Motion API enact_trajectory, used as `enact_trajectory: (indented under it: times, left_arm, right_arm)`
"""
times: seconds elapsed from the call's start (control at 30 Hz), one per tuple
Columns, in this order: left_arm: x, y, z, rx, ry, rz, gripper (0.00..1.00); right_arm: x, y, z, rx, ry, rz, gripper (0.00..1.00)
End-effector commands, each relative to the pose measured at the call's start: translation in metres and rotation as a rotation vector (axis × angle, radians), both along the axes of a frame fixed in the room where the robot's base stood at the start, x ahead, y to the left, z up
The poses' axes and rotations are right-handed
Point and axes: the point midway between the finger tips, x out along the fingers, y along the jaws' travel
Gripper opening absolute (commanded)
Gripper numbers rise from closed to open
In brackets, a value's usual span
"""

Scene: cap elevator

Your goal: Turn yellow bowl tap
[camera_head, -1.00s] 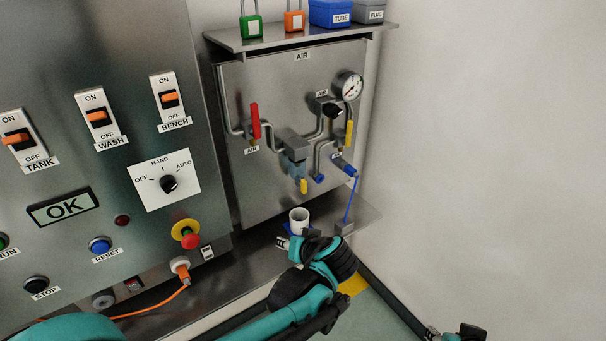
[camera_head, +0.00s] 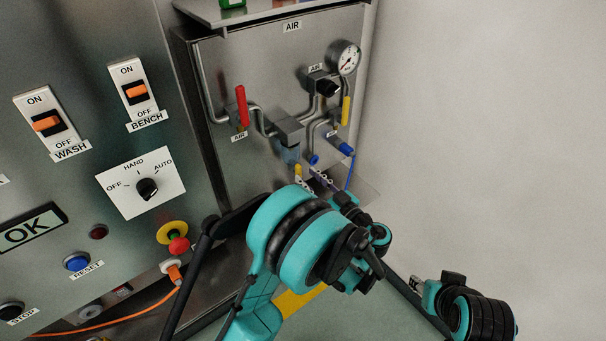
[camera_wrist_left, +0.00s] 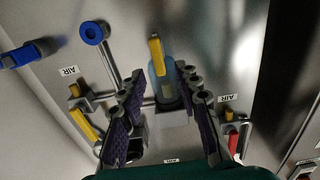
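The yellow bowl tap (camera_head: 298,170) sits under the bluish filter bowl (camera_head: 288,154) on the AIR panel. In the left wrist view the yellow tap (camera_wrist_left: 156,55) points up in the picture from the bowl (camera_wrist_left: 164,84). My left gripper (camera_head: 322,181) is close below and in front of the bowl in the head view. In the left wrist view its two purple-padded fingers (camera_wrist_left: 158,88) are spread, with the bowl seen between them and nothing gripped. Contact with the tap is not visible.
A red handle (camera_head: 241,106), a yellow handle (camera_head: 346,110), a black knob (camera_head: 327,87) and blue fittings (camera_head: 346,149) surround the bowl. A gauge (camera_head: 344,58) is above right. The switch panel with a red emergency button (camera_head: 178,245) is left. The right wall is bare.

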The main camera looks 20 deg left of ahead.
Motion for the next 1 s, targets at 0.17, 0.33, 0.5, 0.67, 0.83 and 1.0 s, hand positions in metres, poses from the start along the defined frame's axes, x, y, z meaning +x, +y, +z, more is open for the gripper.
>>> enact_trajectory:
  times: [0.17, 0.33, 0.5, 0.67, 0.83, 1.0]
  left_arm:
    - [0.014, 0.018, -0.001, 0.0, 0.001, 0.001, 0.33]
    - [0.019, 0.024, 0.0, 0.0, 0.001, 0.0, 0.33]
    - [0.019, 0.024, 0.0, 0.0, 0.001, 0.0, 0.33]
    - [0.019, 0.024, 0.0, 0.0, 0.001, 0.0, 0.0]
    - [0.019, 0.024, 0.0, 0.0, 0.001, 0.0, 0.0]
    - [0.019, 0.023, 0.0, 0.007, 0.012, 0.0, 0.0]
  right_arm:
    - [0.0, 0.0, -0.006, 0.0, 0.0, 0.0, 0.4]
    - [0.0, 0.0, -0.007, 0.0, 0.0, 0.0, 0.4]
    - [0.0, 0.0, -0.007, 0.0, 0.0, 0.0, 0.4]
    - [0.0, 0.0, -0.007, 0.0, 0.0, 0.0, 0.4]
    - [0.0, 0.0, -0.007, 0.0, 0.0, 0.0, 0.4]
    - [0.0, 0.0, -0.008, 0.0, 0.0, 0.0, 0.4]
